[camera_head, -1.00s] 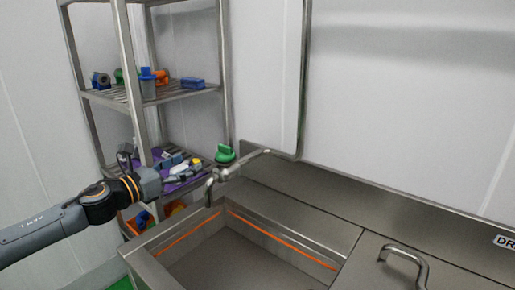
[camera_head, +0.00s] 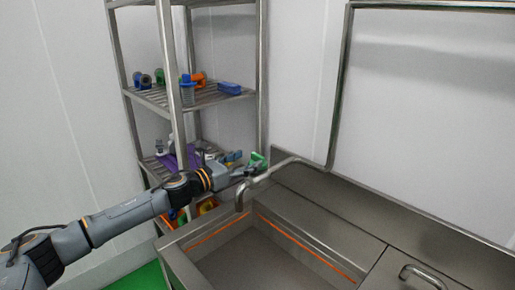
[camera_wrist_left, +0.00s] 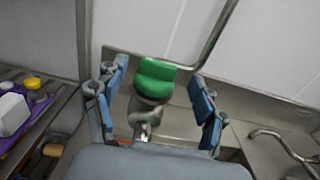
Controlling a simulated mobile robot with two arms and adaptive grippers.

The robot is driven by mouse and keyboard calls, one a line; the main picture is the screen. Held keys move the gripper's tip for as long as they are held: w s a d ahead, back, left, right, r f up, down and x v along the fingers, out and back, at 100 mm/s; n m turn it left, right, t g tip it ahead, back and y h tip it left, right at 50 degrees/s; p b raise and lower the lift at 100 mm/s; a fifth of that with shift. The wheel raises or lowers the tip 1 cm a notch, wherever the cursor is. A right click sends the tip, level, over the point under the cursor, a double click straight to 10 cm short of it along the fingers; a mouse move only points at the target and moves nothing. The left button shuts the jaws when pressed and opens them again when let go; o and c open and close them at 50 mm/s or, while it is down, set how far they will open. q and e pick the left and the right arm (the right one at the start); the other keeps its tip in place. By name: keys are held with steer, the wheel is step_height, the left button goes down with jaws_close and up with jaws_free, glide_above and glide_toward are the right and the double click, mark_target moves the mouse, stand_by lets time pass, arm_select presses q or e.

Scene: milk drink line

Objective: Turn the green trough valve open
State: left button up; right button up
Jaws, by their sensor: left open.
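The green valve handle (camera_wrist_left: 155,80) stands on a metal pipe fitting (camera_wrist_left: 145,115) between the two open fingers of my left gripper (camera_wrist_left: 162,92) in the left wrist view. There is a gap between the handle and each finger. In the head view the green handle (camera_head: 256,161) shows at the tip of my left gripper (camera_head: 250,168), above the bent metal spout (camera_head: 243,192) at the trough's back left corner. The gripper partly hides the handle there. My right gripper does not show.
The steel trough (camera_head: 190,270) with an orange line inside lies in front. A metal shelf rack (camera_head: 150,97) with coloured parts stands behind my left arm. A curved metal handle (camera_head: 420,272) is on the counter at the right. A wall panel frame (camera_head: 340,90) rises behind.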

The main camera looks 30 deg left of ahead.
mark_target(256, 156)
arm_select(q)
steer(key=p+x, duration=0.1)
steer(key=x, duration=0.3)
steer(key=shift+w+d+r, duration=0.1)
steer(key=shift+w+d, duration=0.1)
steer(key=shift+w, duration=0.3)
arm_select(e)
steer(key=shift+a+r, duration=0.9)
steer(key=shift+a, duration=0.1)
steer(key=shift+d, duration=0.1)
arm_select(q)
steer(key=shift+c, duration=1)
steer(key=c, duration=1)
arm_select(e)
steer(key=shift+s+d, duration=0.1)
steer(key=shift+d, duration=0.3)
